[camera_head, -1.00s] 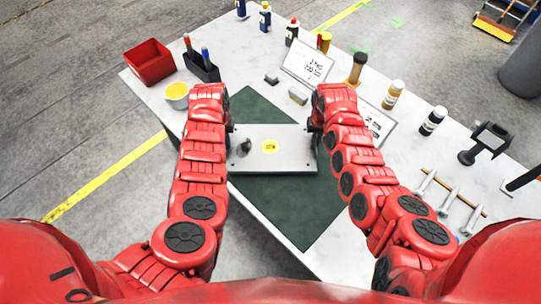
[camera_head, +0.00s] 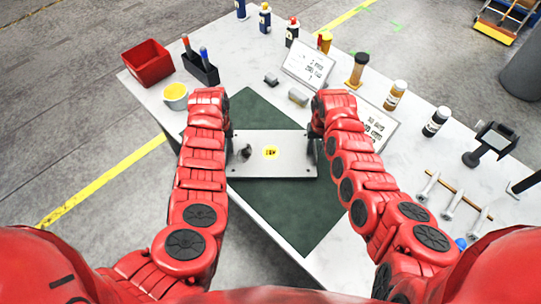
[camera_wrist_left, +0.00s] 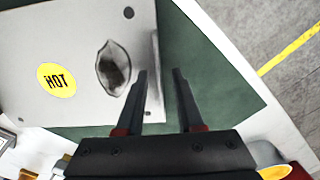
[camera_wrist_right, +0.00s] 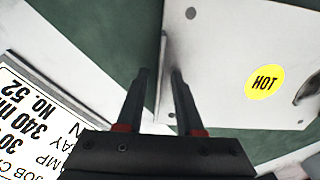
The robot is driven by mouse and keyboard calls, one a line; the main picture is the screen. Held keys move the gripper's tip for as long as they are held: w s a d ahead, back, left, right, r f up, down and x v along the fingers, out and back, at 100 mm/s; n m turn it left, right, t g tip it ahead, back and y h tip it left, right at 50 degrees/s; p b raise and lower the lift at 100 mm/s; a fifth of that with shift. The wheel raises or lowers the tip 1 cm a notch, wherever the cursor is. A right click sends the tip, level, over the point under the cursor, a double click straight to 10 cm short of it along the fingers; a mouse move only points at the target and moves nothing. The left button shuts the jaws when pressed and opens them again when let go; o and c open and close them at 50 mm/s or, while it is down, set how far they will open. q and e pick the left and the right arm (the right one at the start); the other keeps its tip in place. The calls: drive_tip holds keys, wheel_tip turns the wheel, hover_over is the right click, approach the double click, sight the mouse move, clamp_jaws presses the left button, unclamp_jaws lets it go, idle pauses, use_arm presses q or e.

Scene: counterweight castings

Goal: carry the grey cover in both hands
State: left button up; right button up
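The grey cover (camera_head: 270,167) is a flat plate with a yellow HOT sticker and a dark leaf-shaped mark or part on its left side. It is over the green mat (camera_head: 287,212); I cannot tell whether it touches the mat. My left gripper (camera_wrist_left: 160,76) is at the cover's left end, its fingers apart on either side of the upright end flange (camera_wrist_left: 157,60). My right gripper (camera_wrist_right: 160,74) is likewise at the right end, fingers apart around that flange (camera_wrist_right: 162,75). Gaps show beside both flanges. In the head view the fingertips are mostly hidden.
A red bin (camera_head: 148,64), a dark holder (camera_head: 200,71) and a yellow-filled cup (camera_head: 175,96) stand at the table's left. Signs (camera_head: 307,64), bottles (camera_head: 436,121), a dark stand (camera_head: 490,146) and bolts (camera_head: 452,205) line the back and right. The mat's front is clear.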

drive_tip(key=shift+r, duration=0.1)
use_arm(q)
wheel_tip(320, 180, up, 11)
drive_tip(key=shift+r, duration=0.2)
use_arm(e)
wheel_tip(320, 180, up, 12)
idle(0.4)
use_arm(q)
drive_tip(key=shift+s, duration=0.15)
use_arm(e)
drive_tip(key=shift+s+f, duration=0.1)
drive_tip(key=shift+f, duration=0.1)
